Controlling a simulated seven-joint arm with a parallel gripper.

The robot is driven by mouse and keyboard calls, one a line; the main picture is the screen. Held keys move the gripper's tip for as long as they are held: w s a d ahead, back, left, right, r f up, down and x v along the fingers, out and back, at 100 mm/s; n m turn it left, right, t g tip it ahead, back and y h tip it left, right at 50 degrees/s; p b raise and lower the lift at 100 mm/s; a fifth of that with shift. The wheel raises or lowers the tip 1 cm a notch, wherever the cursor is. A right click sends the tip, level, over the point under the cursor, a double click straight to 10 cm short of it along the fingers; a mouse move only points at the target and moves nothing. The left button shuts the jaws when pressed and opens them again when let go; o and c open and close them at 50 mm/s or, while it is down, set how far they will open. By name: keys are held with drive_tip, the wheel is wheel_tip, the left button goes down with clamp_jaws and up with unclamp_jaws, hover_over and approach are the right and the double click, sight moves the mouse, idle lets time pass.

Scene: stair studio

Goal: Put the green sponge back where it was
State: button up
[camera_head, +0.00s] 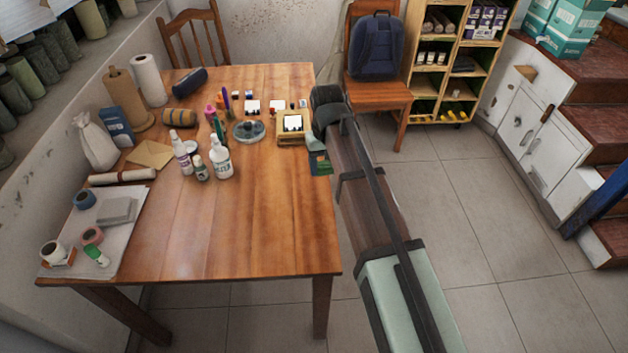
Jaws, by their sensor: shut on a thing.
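My gripper (317,146) is at the right edge of the wooden table (240,240), reaching in from the lower right. It points down and is shut on a small green piece, which I take to be the green sponge (320,163). The sponge shows just below the fingers, beside the table's right edge. It is partly covered by the gripper, and its exact shape and height over the table or floor cannot be told. The spot where it was before is not marked in this view.
A wooden box (291,133) stands just left of my gripper, with a grey round dish (248,131) beyond it. Several bottles (220,160) stand mid-table. A grey mat (115,243) with rolls lies front left. The table's front right is clear. A chair (379,95) holds a backpack.

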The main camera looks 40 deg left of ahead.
drive_tip(key=n, duration=0.1)
hover_over(315, 182)
drive_tip(key=shift+n, duration=0.7)
drive_tip(key=shift+f, duration=4.75)
drive_tip(key=shift+f, duration=0.1)
drive_tip(key=o, duration=1.1)
wheel_tip(315, 182, up, 12)
